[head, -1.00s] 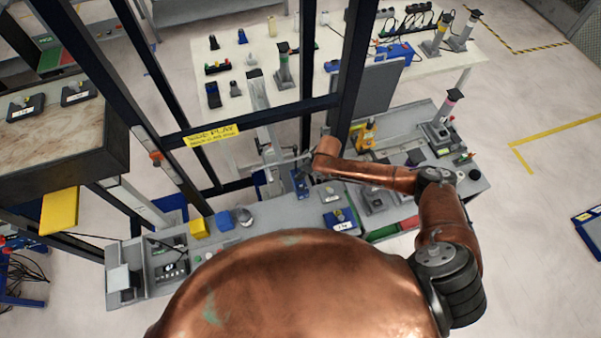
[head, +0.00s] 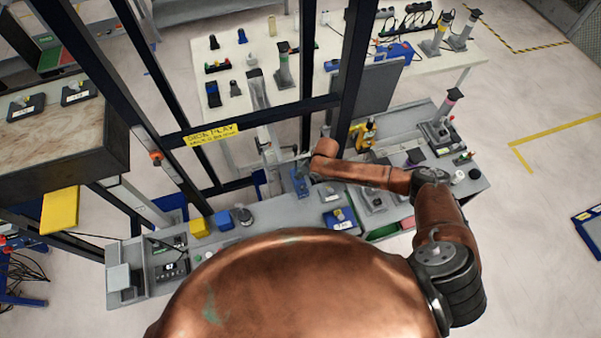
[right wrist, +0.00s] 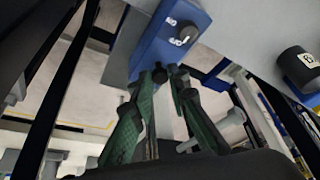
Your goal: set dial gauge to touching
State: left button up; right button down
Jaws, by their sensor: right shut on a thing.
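A blue housing (right wrist: 165,45) with a round dark dial knob (right wrist: 187,35) and two small white labels fills the upper middle of the right wrist view. In the head view a blue block (head: 301,184) stands on the grey bench beside the frame post, just below my right gripper (head: 296,162). In the wrist view my right gripper (right wrist: 168,78) has green-padded fingers closed around a small dark part (right wrist: 158,74) at the housing's lower edge. The fingertips partly hide that contact. I cannot read the labels or any gauge reading. My left gripper is not in view.
Dark frame posts (head: 352,75) and a crossbar with a yellow sign (head: 211,134) stand close to my right arm. The grey bench (head: 262,222) carries yellow and blue blocks (head: 224,220). A black cylinder (right wrist: 298,68) shows at right in the wrist view. Floor at right is open.

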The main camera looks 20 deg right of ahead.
aim_at(296, 162)
dwell(0.4)
jog(key=w+b, duration=0.3)
jog(key=w, duration=0.2)
jog(key=shift+w+a+f, duration=0.1)
jog(key=shift+w, duration=0.05)
jog(key=c, duration=1.8)
grip_release()
jog(key=shift+c, duration=0.2)
jog(key=shift+r, duration=0.35)
notch_tip(296, 162, up, 10)
jog(key=shift+f, duration=0.2)
